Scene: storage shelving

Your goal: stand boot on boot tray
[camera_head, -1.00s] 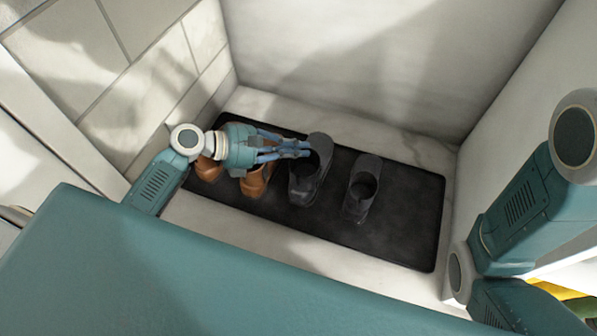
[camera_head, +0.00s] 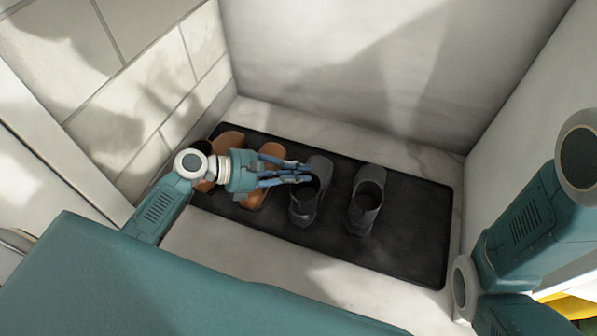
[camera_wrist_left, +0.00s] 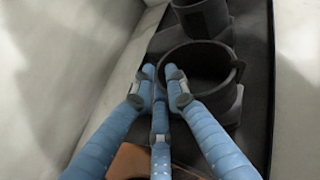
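The dark boot (camera_head: 304,205) stands upright on the black boot tray (camera_head: 408,245), left of a second dark boot (camera_head: 366,203). My left gripper (camera_head: 308,173) is at the top rim of the first boot. In the left wrist view its fingers (camera_wrist_left: 160,75) are slightly apart at the near edge of the boot's opening (camera_wrist_left: 203,62), with the rim between their tips. It looks open; whether a finger touches the rim is unclear. My right gripper is out of view; only right arm links show.
Brown boots (camera_head: 271,153) stand at the tray's left end, partly hidden under my left gripper. The tray's right end is bare. White walls (camera_head: 370,60) close in the back and right side.

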